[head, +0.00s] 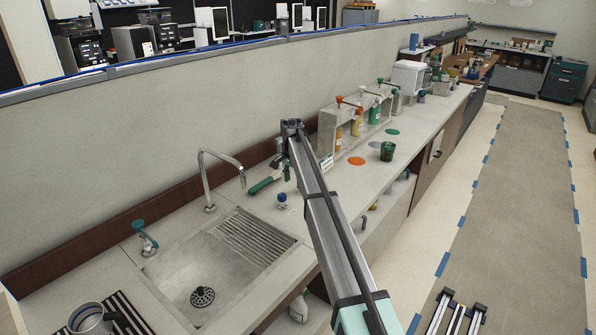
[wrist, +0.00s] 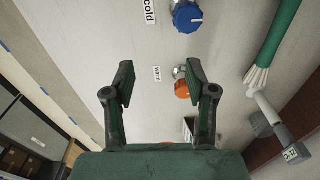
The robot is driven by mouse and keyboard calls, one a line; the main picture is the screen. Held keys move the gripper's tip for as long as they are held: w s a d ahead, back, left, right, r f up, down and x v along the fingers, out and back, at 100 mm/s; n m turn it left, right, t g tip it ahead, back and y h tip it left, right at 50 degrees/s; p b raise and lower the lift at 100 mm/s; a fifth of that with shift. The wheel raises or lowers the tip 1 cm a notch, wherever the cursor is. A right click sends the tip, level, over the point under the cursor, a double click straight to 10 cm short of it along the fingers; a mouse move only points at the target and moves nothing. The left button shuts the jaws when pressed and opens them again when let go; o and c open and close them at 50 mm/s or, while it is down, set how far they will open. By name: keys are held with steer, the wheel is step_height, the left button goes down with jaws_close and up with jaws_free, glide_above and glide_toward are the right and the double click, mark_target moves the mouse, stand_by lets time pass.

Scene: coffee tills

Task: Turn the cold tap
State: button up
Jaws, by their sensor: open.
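The cold tap is a blue knob (wrist: 187,16) with a white pointer line, at the top of the wrist view beside a "cold" label (wrist: 150,11). In the head view the blue knob (head: 282,197) stands on the counter right of the sink. My gripper (wrist: 160,79) is open and empty, its fingers apart and not touching the blue knob. An orange knob (wrist: 182,89) lies between and beyond the fingertips, near a "warm" label (wrist: 157,74). In the head view my arm hides part of the counter there.
A green-handled brush (wrist: 281,35) lies close to the blue knob. A sink (head: 180,264) with a curved spout (head: 206,178) is on the left. A green cup (head: 387,151) stands farther along the counter.

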steer(key=r, duration=0.2)
glide_above(282, 195)
steer(key=shift+w+d+f+n+g, duration=0.15)
steer(key=shift+d+f+n+g, duration=0.05)
steer(key=shift+n+g, duration=0.1)
steer(key=shift+a, duration=0.25)
step_height(282, 195, down, 9)
steer(key=b, duration=0.3)
steer(key=shift+f+b, duration=0.1)
steer(key=shift+b, duration=0.3)
steer(key=shift+r, duration=0.25)
steer(key=c, duration=0.6)
